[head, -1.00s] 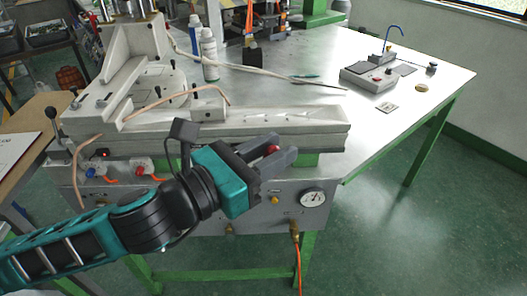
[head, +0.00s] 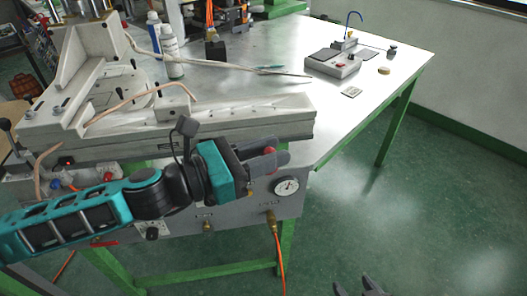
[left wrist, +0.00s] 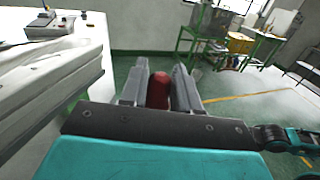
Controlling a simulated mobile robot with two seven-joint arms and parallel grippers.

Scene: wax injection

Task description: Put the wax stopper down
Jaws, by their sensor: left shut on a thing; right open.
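The wax stopper (head: 269,151), a small red rounded piece, sits between the fingers of my left gripper (head: 278,152). The left wrist view shows the stopper (left wrist: 159,91) as a dark red, round-ended shape between the grey fingers. My left gripper is shut on it, in the air by the front edge of the wax injection machine, near the gauge. The stopper's lower part is hidden by the fingers. My right gripper (head: 362,286) shows only its tips at the bottom edge of the head view, open, over the floor.
The metal table (head: 395,53) with green legs has a clear area right of the machine (head: 200,124). A grey device (head: 333,63), a small tan disc (head: 384,71), a white card (head: 351,92) and long tweezers (head: 285,73) lie on it. White bottles (head: 169,48) stand behind the machine.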

